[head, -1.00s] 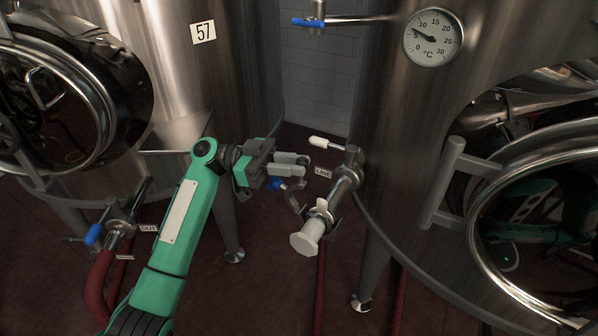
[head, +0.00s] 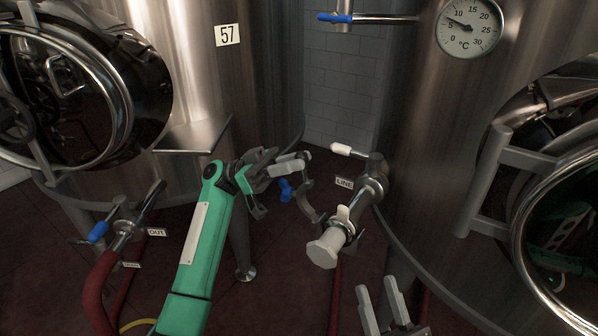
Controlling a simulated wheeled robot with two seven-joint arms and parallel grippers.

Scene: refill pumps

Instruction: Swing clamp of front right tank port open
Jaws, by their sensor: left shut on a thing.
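The tank port (head: 372,190) juts from the right tank, with a white-handled lever (head: 348,150) above it and a pale cap (head: 325,250) on its front end. The curved metal clamp half (head: 307,204) stands out to the left of the port, with a gap between them; its lower end is close to the pipe. A blue wing nut (head: 286,190) hangs left of it. My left gripper (head: 298,163) is shut on the clamp near its upper end; the fingers hide the exact grip. My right gripper (head: 383,304) is open and empty below the port.
A LINE tag (head: 344,183) is beside the port. The right tank (head: 425,140) with its round door is close on the right. A red hose (head: 100,285) and OUT valve (head: 122,228) are at lower left. Floor between the tanks is open.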

